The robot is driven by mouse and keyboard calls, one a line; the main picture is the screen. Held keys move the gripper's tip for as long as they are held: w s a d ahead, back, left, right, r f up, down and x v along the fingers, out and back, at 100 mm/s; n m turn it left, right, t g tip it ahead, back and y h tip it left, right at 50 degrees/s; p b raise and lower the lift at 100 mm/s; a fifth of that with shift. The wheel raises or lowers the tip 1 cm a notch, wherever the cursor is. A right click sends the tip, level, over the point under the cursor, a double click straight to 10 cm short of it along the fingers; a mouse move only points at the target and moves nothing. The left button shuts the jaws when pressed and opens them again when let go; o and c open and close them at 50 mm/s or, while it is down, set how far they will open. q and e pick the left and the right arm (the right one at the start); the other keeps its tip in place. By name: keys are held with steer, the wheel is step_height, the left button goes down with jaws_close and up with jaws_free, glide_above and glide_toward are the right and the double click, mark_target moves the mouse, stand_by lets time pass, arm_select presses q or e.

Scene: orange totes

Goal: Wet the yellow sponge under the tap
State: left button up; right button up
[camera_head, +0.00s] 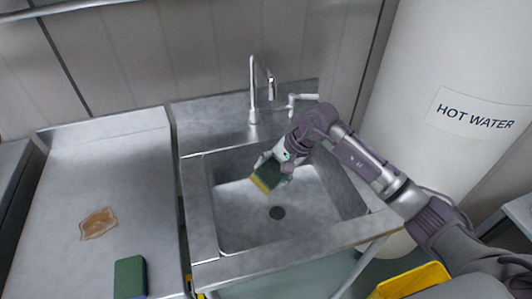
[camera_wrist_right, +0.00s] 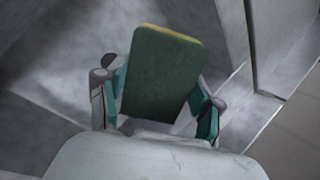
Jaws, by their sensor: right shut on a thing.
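The yellow sponge with a green side (camera_head: 263,178) is in my right gripper (camera_head: 272,168), which is shut on it. They are over the left part of the sink basin (camera_head: 320,195), below and slightly right of the tap's base. In the right wrist view the sponge's green face (camera_wrist_right: 162,75) stands between the fingers (camera_wrist_right: 160,95), with a thin yellow edge at its top. The tap (camera_head: 254,90) is a tall metal spout at the back of the sink. No water stream shows from it. My left gripper is not in view.
A second green sponge (camera_head: 130,276) lies on the left counter (camera_head: 110,170), below a brown stain (camera_head: 98,223). A tap lever (camera_head: 302,98) stands right of the spout. A white hot water tank (camera_head: 440,60) is at the right. A yellow container (camera_head: 412,281) is below.

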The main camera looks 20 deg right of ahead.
mark_target(268, 182)
steer(key=shift+s, duration=0.1)
steer(key=s+r+p, duration=0.1)
steer(key=s+r, duration=0.1)
steer(key=s, duration=0.1)
steer(key=shift+a+r+p, duration=0.2)
steer(key=shift+r+p, duration=0.15)
steer(key=shift+s+a+r, duration=0.2)
steer(key=shift+s+r, duration=0.45)
steer(key=shift+s, duration=0.3)
